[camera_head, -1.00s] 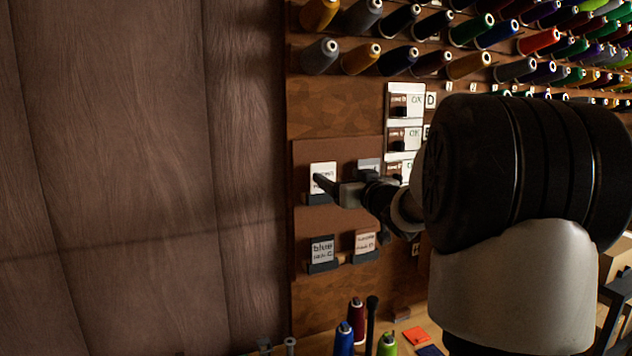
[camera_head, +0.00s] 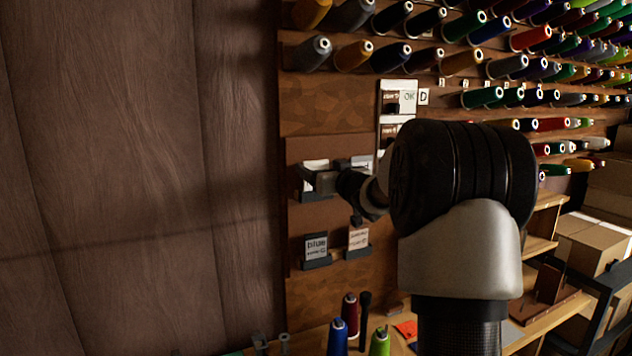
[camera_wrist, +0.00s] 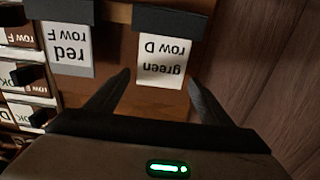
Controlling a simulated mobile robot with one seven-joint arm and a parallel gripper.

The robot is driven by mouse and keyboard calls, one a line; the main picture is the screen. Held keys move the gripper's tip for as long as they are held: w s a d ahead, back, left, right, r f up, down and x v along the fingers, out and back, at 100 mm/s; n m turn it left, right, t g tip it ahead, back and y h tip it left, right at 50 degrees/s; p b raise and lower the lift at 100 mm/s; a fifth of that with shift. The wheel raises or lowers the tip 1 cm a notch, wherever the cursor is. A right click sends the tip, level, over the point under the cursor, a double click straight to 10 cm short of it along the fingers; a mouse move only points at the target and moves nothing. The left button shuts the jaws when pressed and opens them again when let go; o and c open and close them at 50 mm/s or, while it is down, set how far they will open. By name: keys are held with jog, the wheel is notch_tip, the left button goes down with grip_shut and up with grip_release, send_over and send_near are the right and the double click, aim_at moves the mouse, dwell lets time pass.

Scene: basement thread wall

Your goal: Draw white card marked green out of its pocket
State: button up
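The white card marked "green row D" (camera_wrist: 163,62) appears upside down in the wrist view. Its base sits in a dark wall pocket (camera_wrist: 168,22). In the head view, part of the card (camera_head: 316,164) shows above my gripper, which hides the rest. My gripper (camera_wrist: 157,78) is open, with one finger on each side of the card's free end in the wrist view. I see no grip on the card, and cannot tell how far the fingertips are from the wall. My gripper (camera_head: 312,180) also shows in the head view.
The grey "red row F" card (camera_wrist: 68,50) sits in the neighbouring pocket. Thread cones (camera_head: 460,62) project from the wall above. Bare wood panelling (camera_head: 110,180) lies left.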

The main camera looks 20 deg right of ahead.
jog(key=c, duration=0.6)
jog(key=shift+r+p, duration=2.35)
jog(key=shift+r, duration=0.2)
